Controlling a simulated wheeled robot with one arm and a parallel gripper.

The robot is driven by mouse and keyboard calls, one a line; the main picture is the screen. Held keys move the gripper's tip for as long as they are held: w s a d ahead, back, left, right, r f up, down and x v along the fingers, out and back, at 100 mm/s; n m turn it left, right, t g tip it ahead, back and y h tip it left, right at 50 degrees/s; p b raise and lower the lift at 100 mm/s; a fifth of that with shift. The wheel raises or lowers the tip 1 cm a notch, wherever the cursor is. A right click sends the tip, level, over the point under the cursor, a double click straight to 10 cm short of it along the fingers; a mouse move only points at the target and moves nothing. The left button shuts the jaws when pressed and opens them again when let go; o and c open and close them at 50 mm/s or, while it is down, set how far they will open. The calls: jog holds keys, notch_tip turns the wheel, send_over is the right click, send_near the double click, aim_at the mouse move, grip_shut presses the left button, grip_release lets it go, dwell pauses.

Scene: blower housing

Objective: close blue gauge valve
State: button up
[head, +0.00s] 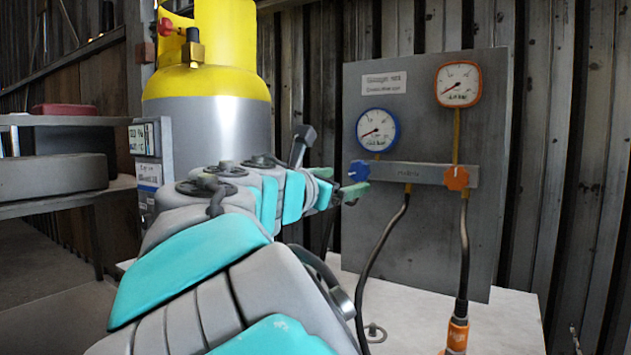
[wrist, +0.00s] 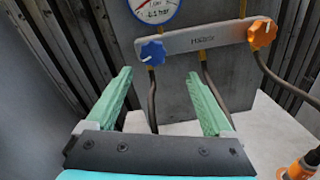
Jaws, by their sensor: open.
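The blue valve knob (head: 358,171) sits at the left end of the grey manifold bar, below the blue-rimmed gauge (head: 377,130). It also shows in the wrist view (wrist: 152,51), ahead of and between the fingers. My gripper (head: 355,182) is close to the blue knob in the head view, and its green fingers partly overlap that area. In the wrist view my gripper (wrist: 160,95) is open with nothing between its fingers, and the knob appears beyond the fingertips. I cannot tell from the views whether a finger touches it.
An orange valve knob (head: 456,178) sits at the bar's right end, below an orange-rimmed gauge (head: 458,84). Dark hoses (head: 384,245) hang from the manifold. A yellow and grey cylinder (head: 205,125) stands behind my arm. The white table (head: 510,325) has free room at front right.

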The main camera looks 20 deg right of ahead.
aim_at(358, 172)
jog(key=x, duration=0.7)
jog(key=shift+w+a+r, duration=0.1)
jog(key=shift+w+r, duration=0.25)
jog(key=shift+w, duration=0.2)
jog(key=c, duration=1.4)
